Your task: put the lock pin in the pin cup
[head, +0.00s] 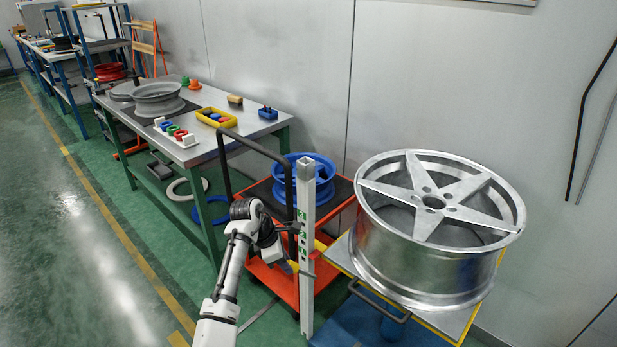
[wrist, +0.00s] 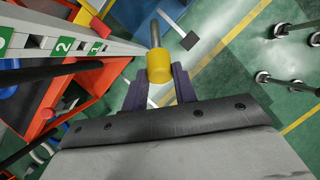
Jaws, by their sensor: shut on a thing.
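The lock pin, a grey rod with a yellow head (wrist: 160,66), is between the two dark fingers of my gripper (wrist: 158,88) in the wrist view. My gripper is shut on the yellow head, and the grey rod points away from the palm. In the head view my gripper (head: 288,267) is low beside the grey upright post (head: 306,220), partly hidden by it. I cannot tell for sure which thing is the pin cup; a small blue container (head: 268,113) stands at the right end of the workbench.
The post has green numbered labels and stands before an orange trolley (head: 262,275) carrying a blue wheel (head: 304,182). A large silver wheel (head: 440,225) rests on a stand at right. The workbench (head: 215,155) holds a yellow tray (head: 216,117). Open floor lies left.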

